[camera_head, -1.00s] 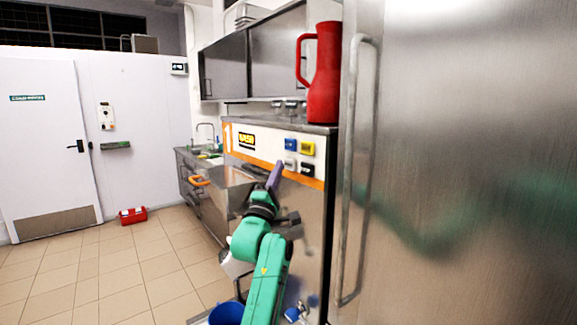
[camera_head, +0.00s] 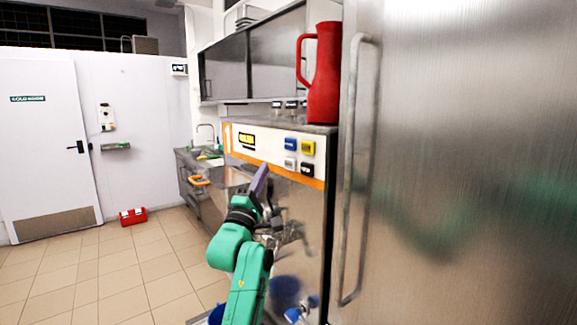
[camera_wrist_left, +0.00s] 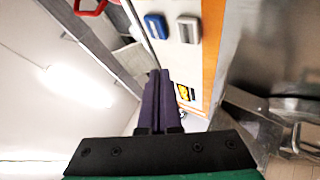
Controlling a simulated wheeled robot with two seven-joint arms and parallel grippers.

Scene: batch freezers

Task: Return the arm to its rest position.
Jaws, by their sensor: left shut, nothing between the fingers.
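My left arm, green, rises from the bottom of the head view in front of a steel machine (camera_head: 315,225). My left gripper (camera_head: 262,172) has dark purple fingers pointing up, close to the machine's front, below its white and orange panel (camera_head: 270,150). In the left wrist view the fingers (camera_wrist_left: 159,75) lie together with nothing between them. The panel's blue button (camera_wrist_left: 156,26) and grey button (camera_wrist_left: 188,30) show beyond the fingertips there. I cannot tell the exact gap between gripper and machine. My right gripper does not show.
A red jug (camera_head: 323,75) stands on top of the machine. A tall steel door with a long handle (camera_head: 357,170) fills the right. A blue bucket (camera_head: 216,315) is low beside my arm, mostly hidden. A red box (camera_head: 132,216) sits on the tiled floor, which is otherwise clear at left.

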